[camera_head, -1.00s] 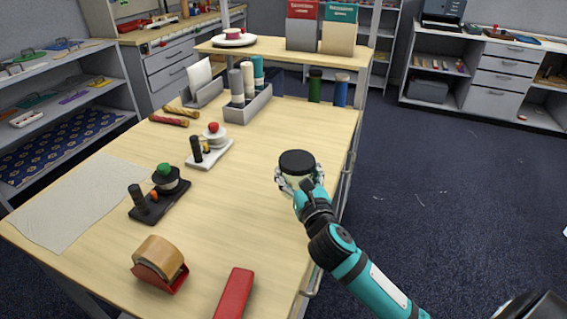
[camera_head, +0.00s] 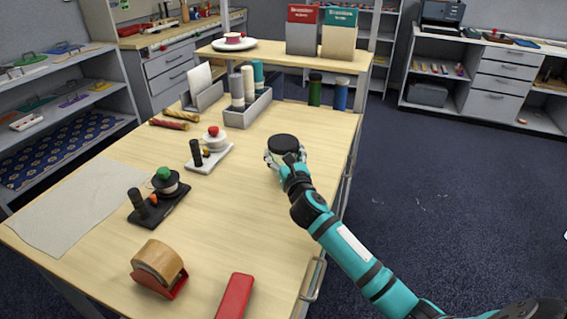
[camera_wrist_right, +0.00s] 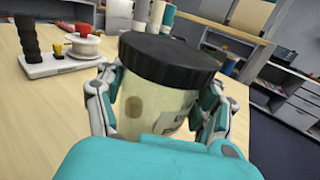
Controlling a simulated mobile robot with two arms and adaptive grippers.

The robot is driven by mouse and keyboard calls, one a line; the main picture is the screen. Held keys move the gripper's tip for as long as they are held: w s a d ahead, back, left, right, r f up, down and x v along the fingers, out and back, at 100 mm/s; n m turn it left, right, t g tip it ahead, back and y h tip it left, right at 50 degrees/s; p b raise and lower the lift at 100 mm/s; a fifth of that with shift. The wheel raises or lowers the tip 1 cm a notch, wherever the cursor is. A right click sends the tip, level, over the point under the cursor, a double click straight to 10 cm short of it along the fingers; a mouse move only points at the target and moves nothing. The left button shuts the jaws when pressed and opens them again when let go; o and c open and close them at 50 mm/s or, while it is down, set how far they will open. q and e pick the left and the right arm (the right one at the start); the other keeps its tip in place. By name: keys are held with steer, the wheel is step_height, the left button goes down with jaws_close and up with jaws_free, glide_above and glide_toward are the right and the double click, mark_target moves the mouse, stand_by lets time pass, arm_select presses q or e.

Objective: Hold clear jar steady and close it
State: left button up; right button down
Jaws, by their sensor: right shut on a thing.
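The clear jar (camera_wrist_right: 150,110) has a pale, see-through body with a small label and a wide black lid (camera_head: 283,143) on top. The lid sits level on the jar in the right wrist view; I cannot tell how tightly it is seated. My right gripper (camera_head: 285,157) is shut around the jar's body below the lid, with one finger on each side. In the right wrist view the fingers press on both sides of the jar. The jar is upright near the table's right edge; whether its base touches the table is hidden. My left gripper is not in view.
The table (camera_head: 225,225) is clear around the jar. A grey bin of rolls (camera_head: 248,108) stands behind it. A white stamp stand (camera_head: 209,158) and a black one (camera_head: 159,200) are to the left. A tape dispenser (camera_head: 160,268) and red stapler (camera_head: 234,297) lie in front.

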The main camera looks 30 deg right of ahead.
mark_target(283, 162)
steer(key=shift+f+b, duration=0.3)
steer(key=shift+f, duration=1.2)
steer(key=shift+f, duration=0.2)
steer(key=shift+c, duration=0.5)
jaws_free()
steer(key=shift+r, duration=0.25)
steer(key=v, duration=1.2)
